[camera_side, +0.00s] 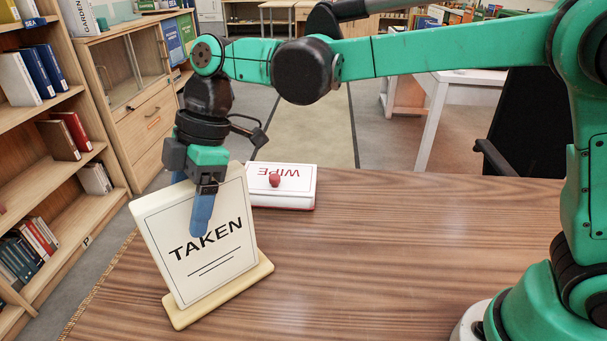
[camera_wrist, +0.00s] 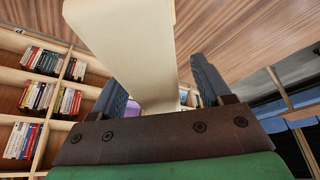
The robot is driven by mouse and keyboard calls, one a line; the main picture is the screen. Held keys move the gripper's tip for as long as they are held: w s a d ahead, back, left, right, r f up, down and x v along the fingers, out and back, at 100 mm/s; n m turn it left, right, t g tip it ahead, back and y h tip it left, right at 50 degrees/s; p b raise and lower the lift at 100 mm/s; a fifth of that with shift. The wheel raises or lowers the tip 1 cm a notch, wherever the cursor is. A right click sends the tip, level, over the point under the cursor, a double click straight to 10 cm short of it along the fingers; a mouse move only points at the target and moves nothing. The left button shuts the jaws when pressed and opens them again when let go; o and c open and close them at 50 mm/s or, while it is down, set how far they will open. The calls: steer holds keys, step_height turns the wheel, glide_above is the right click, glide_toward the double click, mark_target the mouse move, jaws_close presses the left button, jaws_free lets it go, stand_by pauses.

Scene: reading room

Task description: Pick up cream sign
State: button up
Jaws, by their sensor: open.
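The cream sign (camera_side: 208,245) stands upright on its cream foot on the wooden table, near the table's left edge. Its face reads "TAKEN" with two lines below. My gripper (camera_side: 201,215) points down at the sign's top. One blue finger shows in front of the sign's face; the other is mostly hidden behind the panel. In the wrist view the cream sign (camera_wrist: 130,45) runs between the two blue fingers of my gripper (camera_wrist: 160,85). Gaps show between the panel and the fingers, so the jaws are open around it.
A white box marked "WIPE" (camera_side: 297,190) with a red knob lies behind the sign, to its right. The table (camera_side: 400,260) is clear to the right up to my base. Bookshelves (camera_side: 45,150) stand left of the table. A black chair (camera_side: 530,130) is at the back right.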

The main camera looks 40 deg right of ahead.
steer(key=shift+f, duration=0.15)
jaws_close()
stand_by(1.5)
